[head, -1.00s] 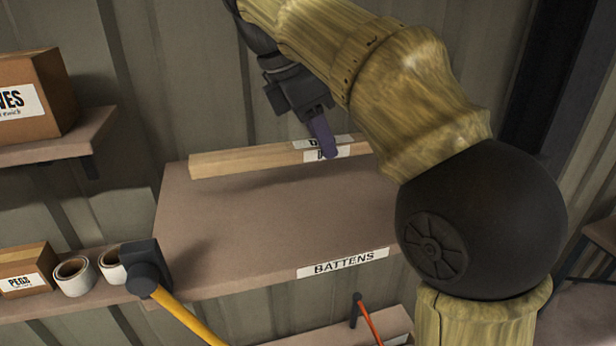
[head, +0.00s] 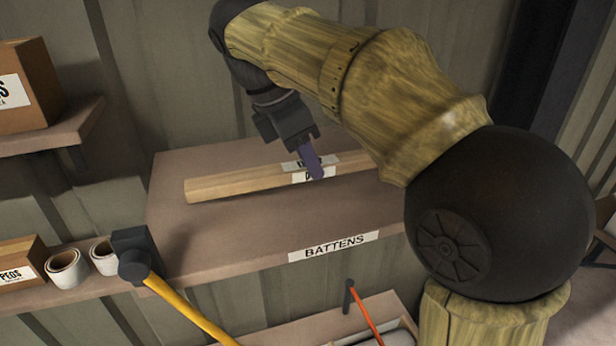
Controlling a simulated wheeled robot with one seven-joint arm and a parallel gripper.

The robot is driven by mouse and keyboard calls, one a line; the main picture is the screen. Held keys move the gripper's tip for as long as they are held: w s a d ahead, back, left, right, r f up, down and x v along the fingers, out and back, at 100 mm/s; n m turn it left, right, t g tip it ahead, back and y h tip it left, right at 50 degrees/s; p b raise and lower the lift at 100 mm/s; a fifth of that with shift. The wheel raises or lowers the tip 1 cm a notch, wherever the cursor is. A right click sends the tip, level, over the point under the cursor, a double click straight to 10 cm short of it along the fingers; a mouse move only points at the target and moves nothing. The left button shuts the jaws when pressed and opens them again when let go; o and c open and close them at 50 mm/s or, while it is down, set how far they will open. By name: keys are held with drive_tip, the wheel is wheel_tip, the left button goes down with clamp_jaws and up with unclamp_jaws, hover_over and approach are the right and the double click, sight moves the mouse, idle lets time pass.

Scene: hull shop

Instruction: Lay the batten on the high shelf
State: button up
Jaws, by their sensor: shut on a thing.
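The batten (head: 235,184) is a long pale wooden bar with white labels near its middle. It lies along the length of the high shelf (head: 215,236), whose front edge carries a "BATTENS" label. My gripper (head: 311,170) is shut on the batten at the labels, with a purple finger in front of it. The batten is level with the shelf top or just above it; I cannot tell if it touches. Its right end is hidden behind my arm.
A carton (head: 28,88) sits on the upper left shelf. An orange-handled tool (head: 366,315) is below.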

sight(308, 180)
drive_tip(key=shift+f+p, duration=0.3)
drive_tip(key=shift+f, duration=1.75)
drive_tip(key=shift+f, duration=0.15)
drive_tip(key=o, duration=1.1)
drive_tip(key=shift+c, duration=0.2)
drive_tip(key=shift+p+v, duration=0.6)
drive_tip(key=shift+v, duration=5.55)
drive_tip(key=shift+d, duration=0.1)
